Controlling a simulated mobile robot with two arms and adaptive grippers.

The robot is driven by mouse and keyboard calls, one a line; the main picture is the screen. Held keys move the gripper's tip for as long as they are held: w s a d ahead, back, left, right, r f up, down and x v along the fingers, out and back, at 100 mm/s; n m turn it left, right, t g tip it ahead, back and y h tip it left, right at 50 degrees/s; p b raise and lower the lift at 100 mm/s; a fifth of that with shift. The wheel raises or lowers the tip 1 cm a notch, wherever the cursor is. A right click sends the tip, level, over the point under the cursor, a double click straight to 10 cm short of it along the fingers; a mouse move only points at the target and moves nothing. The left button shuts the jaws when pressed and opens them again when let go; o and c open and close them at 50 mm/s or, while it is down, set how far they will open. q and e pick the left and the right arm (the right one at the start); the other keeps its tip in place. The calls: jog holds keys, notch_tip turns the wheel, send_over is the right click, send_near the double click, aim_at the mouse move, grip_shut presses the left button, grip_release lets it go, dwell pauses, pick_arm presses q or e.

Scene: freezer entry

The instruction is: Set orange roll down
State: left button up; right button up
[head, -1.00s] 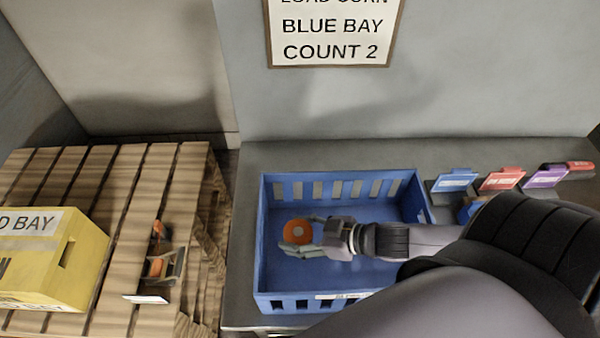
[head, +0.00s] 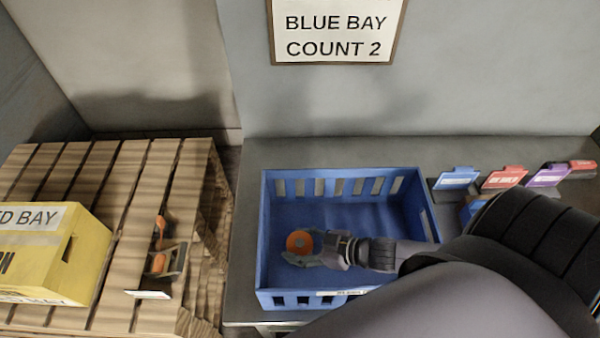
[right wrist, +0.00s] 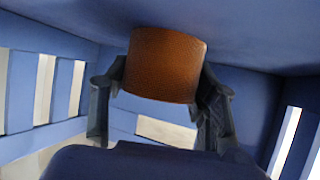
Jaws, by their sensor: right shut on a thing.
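The orange roll (head: 299,242) is in my right gripper (head: 303,252), inside the blue crate (head: 268,215). In the right wrist view the roll (right wrist: 165,65) shows as a brown-orange cylinder between the two dark fingers of the gripper (right wrist: 160,95). The fingers are shut on its sides. The blue crate walls surround it in that view. The roll sits in the front left part of the crate. I cannot tell whether it touches the crate floor. My left gripper is not in view.
A yellow box (head: 60,255) stands on a slatted wooden pallet (head: 110,215) at left, with an orange-handled tool (head: 160,245) beside it. Blue (head: 455,178), red (head: 503,178) and purple (head: 547,175) labelled cards stand right of the crate. A sign (head: 335,35) hangs behind.

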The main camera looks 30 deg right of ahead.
jog(key=o, duration=1.2)
jog(key=shift+o, duration=0.2)
jog(key=shift+r, duration=0.2)
jog(key=shift+s+d, duration=0.2)
jog(key=shift+s, duration=0.1)
jog(key=v, duration=1.1)
jog(key=shift+r, duration=0.15)
